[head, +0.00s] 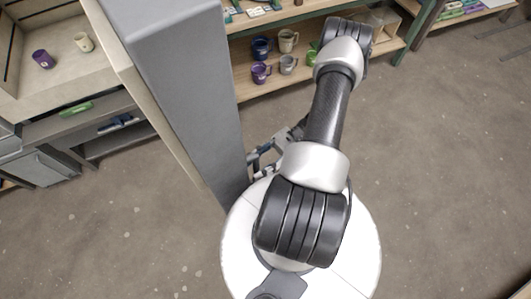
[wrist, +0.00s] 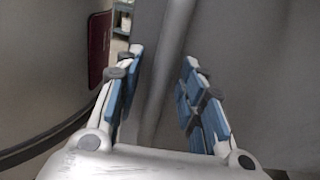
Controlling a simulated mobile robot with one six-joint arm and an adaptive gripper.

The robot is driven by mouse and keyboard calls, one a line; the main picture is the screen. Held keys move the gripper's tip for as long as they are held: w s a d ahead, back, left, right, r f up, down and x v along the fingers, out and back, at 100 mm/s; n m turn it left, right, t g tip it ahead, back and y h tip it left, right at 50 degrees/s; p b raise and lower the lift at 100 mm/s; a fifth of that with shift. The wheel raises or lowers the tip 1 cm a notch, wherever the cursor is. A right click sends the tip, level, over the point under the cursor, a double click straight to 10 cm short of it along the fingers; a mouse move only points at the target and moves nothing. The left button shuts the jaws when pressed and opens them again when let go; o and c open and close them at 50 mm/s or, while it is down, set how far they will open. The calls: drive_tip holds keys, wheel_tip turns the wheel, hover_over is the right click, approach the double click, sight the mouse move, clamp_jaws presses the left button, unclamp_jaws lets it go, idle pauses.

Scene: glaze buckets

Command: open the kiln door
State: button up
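My gripper (head: 262,156) is low beside my grey column in the head view, partly hidden by my arm. In the wrist view its blue-padded fingers (wrist: 165,95) stand apart with nothing gripped. A grey upright surface with a rounded edge (wrist: 172,60) fills the view beyond and between them; I cannot tell whether they touch it. No kiln door is clearly identifiable. A cream-walled open compartment (head: 25,100) at the upper left of the head view holds a purple mug (head: 43,60) and a cream mug (head: 83,42). A long pale panel edge (head: 128,80) runs beside it, partly behind my column.
Below the compartment is a grey unit with a green item (head: 75,109) and an open bay (head: 118,140). A wooden shelf (head: 330,76) with several mugs stands at the back. The floor (head: 450,160) at the right is clear.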

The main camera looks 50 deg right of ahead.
drive_tip(key=v, duration=1.1)
drive_tip(key=shift+d, duration=0.15)
